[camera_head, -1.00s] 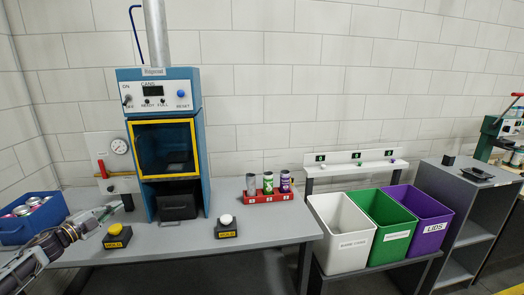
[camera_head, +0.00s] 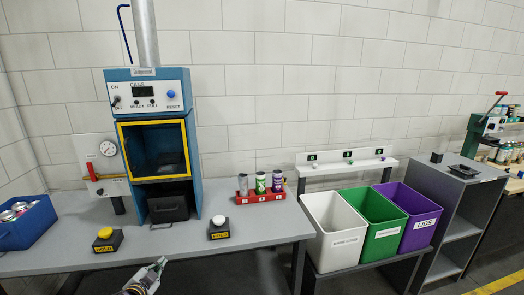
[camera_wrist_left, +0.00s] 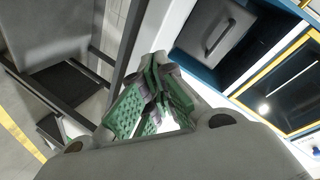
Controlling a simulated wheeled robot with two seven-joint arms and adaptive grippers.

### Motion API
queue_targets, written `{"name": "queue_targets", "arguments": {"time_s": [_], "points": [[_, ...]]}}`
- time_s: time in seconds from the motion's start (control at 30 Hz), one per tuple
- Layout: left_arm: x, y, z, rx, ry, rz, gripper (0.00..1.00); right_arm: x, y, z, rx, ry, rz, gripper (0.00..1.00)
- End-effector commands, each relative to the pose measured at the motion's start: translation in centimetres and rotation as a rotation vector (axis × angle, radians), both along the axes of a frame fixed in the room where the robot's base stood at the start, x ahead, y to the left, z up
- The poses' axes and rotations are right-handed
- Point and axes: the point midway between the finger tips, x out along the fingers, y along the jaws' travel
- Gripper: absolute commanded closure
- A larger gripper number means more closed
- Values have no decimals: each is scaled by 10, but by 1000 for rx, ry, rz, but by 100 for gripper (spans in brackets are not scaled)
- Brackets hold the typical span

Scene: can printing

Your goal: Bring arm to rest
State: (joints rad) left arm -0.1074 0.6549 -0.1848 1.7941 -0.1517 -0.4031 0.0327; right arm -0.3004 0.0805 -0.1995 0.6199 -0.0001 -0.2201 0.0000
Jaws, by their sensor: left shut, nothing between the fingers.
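My left gripper (camera_head: 159,265) is at the bottom of the head view, in front of the table's front edge. Its green-padded fingers also show in the left wrist view (camera_wrist_left: 152,100); they are closed together with nothing between them. Only the gripper and a bit of the wrist show in the head view. My right gripper is in neither view.
The grey table (camera_head: 255,231) holds the blue-and-yellow can machine (camera_head: 153,125), two button boxes (camera_head: 107,240) (camera_head: 219,229), a blue crate of cans (camera_head: 27,229) and a red rack (camera_head: 262,196) with three cans. White (camera_head: 335,238), green (camera_head: 372,228) and purple (camera_head: 412,218) bins stand right.

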Motion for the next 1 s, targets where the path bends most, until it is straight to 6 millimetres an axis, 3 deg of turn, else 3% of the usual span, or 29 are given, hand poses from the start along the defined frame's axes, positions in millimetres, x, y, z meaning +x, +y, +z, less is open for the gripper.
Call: {"name": "queue_targets", "arguments": {"time_s": [0.1, 0.5, 1.0], "points": [[-23, -22, -15, -56, 72, 45, 100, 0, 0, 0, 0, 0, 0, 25], [-110, -79, -46, -214, 335, 199, 100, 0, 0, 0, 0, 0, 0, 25], [-236, -131, -48, -385, 694, 358, 100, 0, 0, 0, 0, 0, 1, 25]]}}
